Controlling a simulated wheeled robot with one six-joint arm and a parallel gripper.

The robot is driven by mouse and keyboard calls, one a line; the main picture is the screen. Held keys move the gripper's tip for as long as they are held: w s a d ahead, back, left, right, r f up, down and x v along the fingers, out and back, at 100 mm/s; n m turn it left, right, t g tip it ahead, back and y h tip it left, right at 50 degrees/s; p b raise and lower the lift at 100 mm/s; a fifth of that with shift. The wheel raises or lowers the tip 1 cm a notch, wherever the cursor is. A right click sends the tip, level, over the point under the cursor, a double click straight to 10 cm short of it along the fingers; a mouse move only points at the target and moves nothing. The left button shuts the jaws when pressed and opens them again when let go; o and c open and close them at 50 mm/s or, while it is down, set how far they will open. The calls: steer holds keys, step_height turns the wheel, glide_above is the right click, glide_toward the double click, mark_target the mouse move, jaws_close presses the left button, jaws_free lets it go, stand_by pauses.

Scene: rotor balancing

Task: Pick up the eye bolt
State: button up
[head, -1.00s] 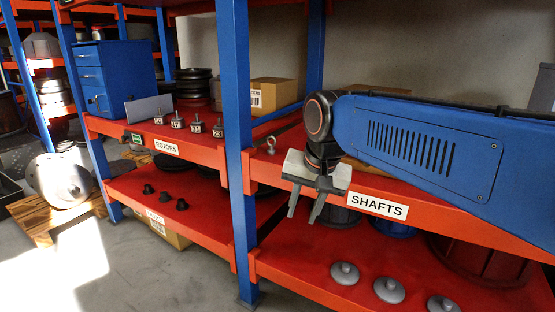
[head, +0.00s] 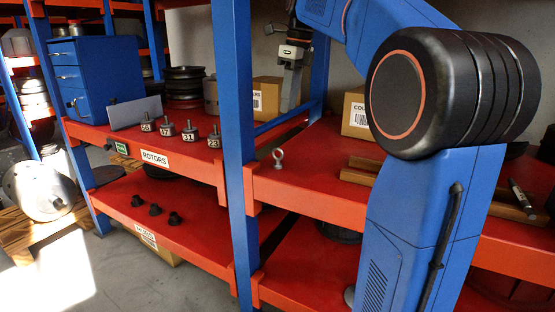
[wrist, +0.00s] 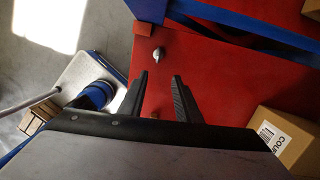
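The eye bolt (head: 278,158) stands upright on the red upper shelf (head: 310,180), just right of the blue post, near the shelf's front edge. In the wrist view the small grey eye bolt (wrist: 157,55) lies beyond my fingertips, roughly in line with the gap between them. My gripper (wrist: 161,76) is open, with its two dark fingers apart and nothing between them. In the head view my gripper (head: 290,92) hangs above the shelf, behind and up from the eye bolt, pointing down; the fingers partly overlap there.
A blue post (head: 235,130) rises left of the eye bolt. Numbered weights (head: 189,133) stand in the left bay. A cardboard box (head: 357,112) and a wooden rack (head: 360,170) are to the right. The shelf around the eye bolt is clear.

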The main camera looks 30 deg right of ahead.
mark_target(278, 148)
steer(key=f, duration=0.4)
steer(key=w+f, duration=0.1)
steer(key=f, duration=0.2)
steer(key=a+f, duration=0.1)
steer(key=f, duration=0.3)
steer(key=shift+w+f, duration=0.2)
steer(key=shift+f, duration=0.15)
steer(key=shift+w+a+f, duration=0.15)
steer(key=shift+a+f, duration=0.1)
steer(key=shift+f, duration=0.6)
steer(key=shift+w+a+f, duration=0.2)
steer(key=shift+f, duration=0.65)
steer(key=shift+w+a+f, duration=0.15)
steer(key=shift+a+f, duration=0.1)
steer(key=shift+f, duration=0.6)
jaws_close()
